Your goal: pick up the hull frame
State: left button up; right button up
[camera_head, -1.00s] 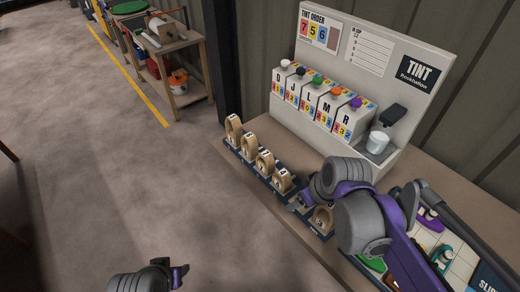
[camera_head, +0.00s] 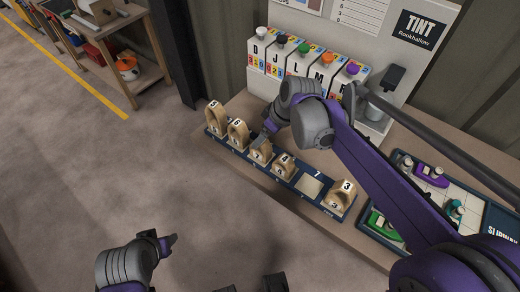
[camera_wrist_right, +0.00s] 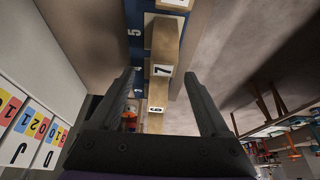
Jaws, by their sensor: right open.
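Wooden arch-shaped hull frames stand upright in a row in a dark blue rack (camera_head: 297,186). My right gripper (camera_head: 266,137) is at the third hull frame (camera_head: 261,154) from the left, partly covering it. In the right wrist view the right gripper (camera_wrist_right: 160,78) is open and empty. A hull frame marked 7 (camera_wrist_right: 163,48) shows between its fingertips, with another frame (camera_wrist_right: 155,117) beyond. I cannot tell whether the fingers reach around it. My left gripper (camera_head: 168,244) is at the lower left, over the floor, away from the rack.
One slot, marked 7 (camera_head: 311,185), is empty, before the frame marked 3 (camera_head: 342,196) at the right end. The tint dispenser (camera_head: 300,60) stands close behind the rack. A tray with coloured boat pieces (camera_head: 408,240) lies right. Floor on the left is clear.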

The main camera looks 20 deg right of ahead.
jog(key=x, duration=0.7)
jog(key=shift+s, duration=0.2)
grip_shut()
